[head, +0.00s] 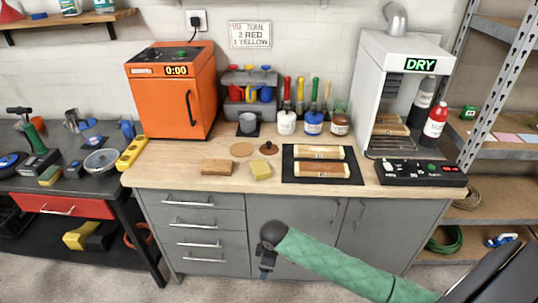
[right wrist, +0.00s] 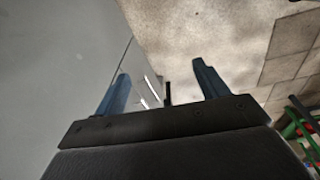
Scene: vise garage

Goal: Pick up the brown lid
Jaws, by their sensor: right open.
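The brown lid (head: 268,149), a small dark brown disc with a knob, lies on the wooden worktop (head: 205,152). It is just right of a flat tan disc (head: 241,150) and behind a yellow sponge-like block (head: 261,170). My right gripper (head: 266,268) hangs low in front of the grey cabinet, well below and in front of the lid. In the right wrist view its two blue fingers (right wrist: 160,75) are apart with nothing between them. The lid is not visible in that view. My left gripper is not in view.
Left of the sponge lies a brown block (head: 217,167). Right of the lid is a black mat (head: 290,176) with two wooden pieces. Behind stand jars (head: 313,124) and a grey cup (head: 248,123). An orange oven (head: 160,95) and a white drying machine (head: 380,75) flank the worktop.

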